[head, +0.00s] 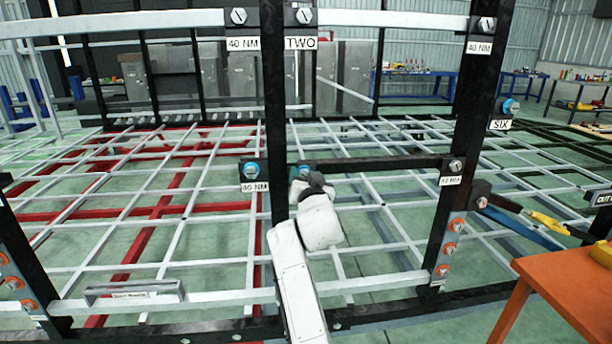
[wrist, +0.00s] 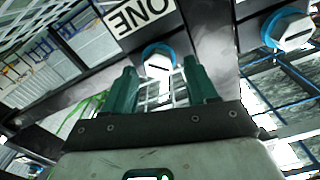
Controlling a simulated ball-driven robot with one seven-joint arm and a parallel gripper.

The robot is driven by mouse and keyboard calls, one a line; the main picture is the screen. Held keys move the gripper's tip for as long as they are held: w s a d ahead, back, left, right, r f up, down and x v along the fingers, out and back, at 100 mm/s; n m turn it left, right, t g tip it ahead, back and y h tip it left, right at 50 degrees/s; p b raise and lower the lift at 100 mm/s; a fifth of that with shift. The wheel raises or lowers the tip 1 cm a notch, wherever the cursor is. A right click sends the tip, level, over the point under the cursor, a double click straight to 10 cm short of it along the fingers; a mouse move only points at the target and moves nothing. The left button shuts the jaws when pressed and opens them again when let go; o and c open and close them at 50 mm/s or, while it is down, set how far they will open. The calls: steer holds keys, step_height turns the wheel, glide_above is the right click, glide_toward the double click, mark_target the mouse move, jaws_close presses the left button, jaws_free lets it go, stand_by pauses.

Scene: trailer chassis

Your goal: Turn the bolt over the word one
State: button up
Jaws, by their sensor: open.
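In the wrist view the white slotted bolt (wrist: 158,60) with a blue ring sits in a dark frame plate. The ONE label (wrist: 143,16) beside it appears upside down. My gripper (wrist: 159,67) points at this bolt, its two green fingers apart on either side of it in the picture. I cannot tell whether they touch it. In the head view my gripper (head: 306,178) is at the crossbar by the dark post, and a blue-ringed bolt (head: 304,169) shows just past it. The ONE label is hidden there behind my arm.
Another blue-ringed bolt (wrist: 290,30) is close by at the right in the wrist view.

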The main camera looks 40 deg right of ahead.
steer(key=shift+w+d, duration=0.2)
steer(key=shift+w, duration=0.1)
steer(key=c, duration=1.1)
